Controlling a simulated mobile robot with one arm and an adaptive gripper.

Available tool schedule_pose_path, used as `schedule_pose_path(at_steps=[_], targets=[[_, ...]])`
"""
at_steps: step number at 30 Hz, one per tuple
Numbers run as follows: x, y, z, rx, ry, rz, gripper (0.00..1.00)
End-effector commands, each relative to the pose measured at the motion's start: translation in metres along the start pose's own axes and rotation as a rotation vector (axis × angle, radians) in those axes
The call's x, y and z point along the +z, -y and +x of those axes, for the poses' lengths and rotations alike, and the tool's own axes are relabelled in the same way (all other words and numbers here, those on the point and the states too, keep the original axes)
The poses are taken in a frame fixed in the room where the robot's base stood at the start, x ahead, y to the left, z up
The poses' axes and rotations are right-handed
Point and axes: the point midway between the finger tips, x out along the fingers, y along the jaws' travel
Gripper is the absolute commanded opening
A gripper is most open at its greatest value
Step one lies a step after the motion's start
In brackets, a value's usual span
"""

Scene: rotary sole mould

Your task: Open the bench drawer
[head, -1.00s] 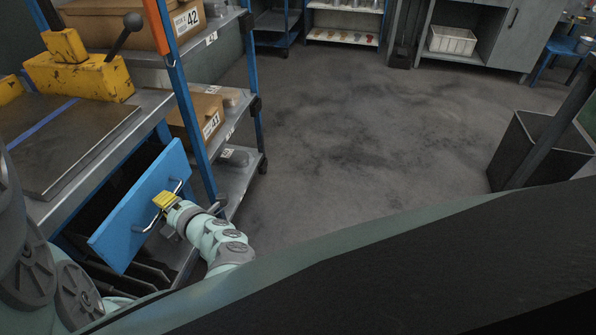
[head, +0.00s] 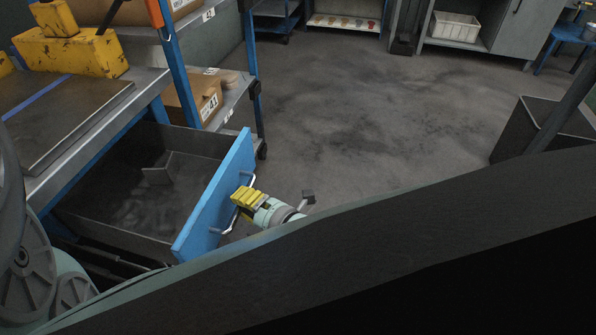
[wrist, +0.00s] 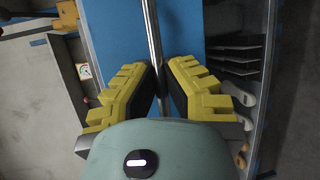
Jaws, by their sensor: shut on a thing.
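The bench drawer has a blue front (head: 216,197) and a dark grey tray (head: 110,205). In the head view it stands well out from under the bench (head: 70,140), and its inside shows. A bar handle (head: 229,222) runs along the blue front. My gripper (head: 240,197) has yellow fingers and is at the outer side of the front, shut on the handle. In the wrist view the handle (wrist: 152,45) passes between the yellow fingers (wrist: 157,90), with the blue front (wrist: 115,40) behind it.
A dark angled piece (head: 158,170) is inside the drawer. A blue-post shelf rack with a cardboard box (head: 200,100) stands beyond the drawer. A dark bin (head: 540,130) stands at the right. The grey floor (head: 370,120) between is clear.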

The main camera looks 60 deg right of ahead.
Motion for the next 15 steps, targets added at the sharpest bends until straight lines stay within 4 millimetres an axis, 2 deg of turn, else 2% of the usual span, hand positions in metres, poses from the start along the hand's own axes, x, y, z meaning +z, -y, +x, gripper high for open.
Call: schedule_pose_path(at_steps=[11, 12, 15], targets=[[0.0013, 0.0021, -0.002, -0.005, 0.003, 0.001, 0.0], [0.0012, 0.0021, -0.0019, -0.005, 0.003, 0.001, 0.11], [0.0011, 0.0019, -0.0018, -0.004, 0.002, 0.001, 0.22]])
